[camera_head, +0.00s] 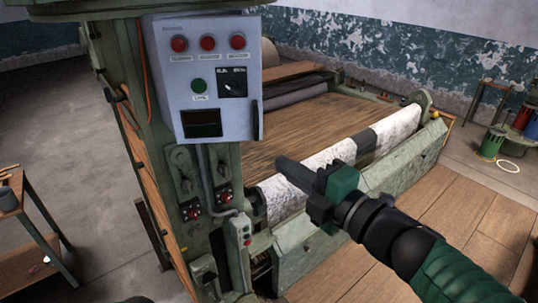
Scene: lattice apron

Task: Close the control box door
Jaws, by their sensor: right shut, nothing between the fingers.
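The control box (207,122) is a light grey metal box on a green machine post, left of centre in the head view. Its front door (212,62) carries three red buttons, a green button, a black dial and a dark window. A black handle (255,120) is at its right edge. The door looks flush or nearly so; I cannot tell whether a narrow gap remains. My right gripper (284,168) is shut and empty, below and right of the box, apart from it and pointing up-left. My left gripper is not in view.
Below the box are levers and small red-button switches (225,196) on the post. A large machine bed (320,120) with a white roller (335,155) lies behind my right arm. A wooden bench (22,225) stands at left; a stool and coloured containers (492,142) stand far right.

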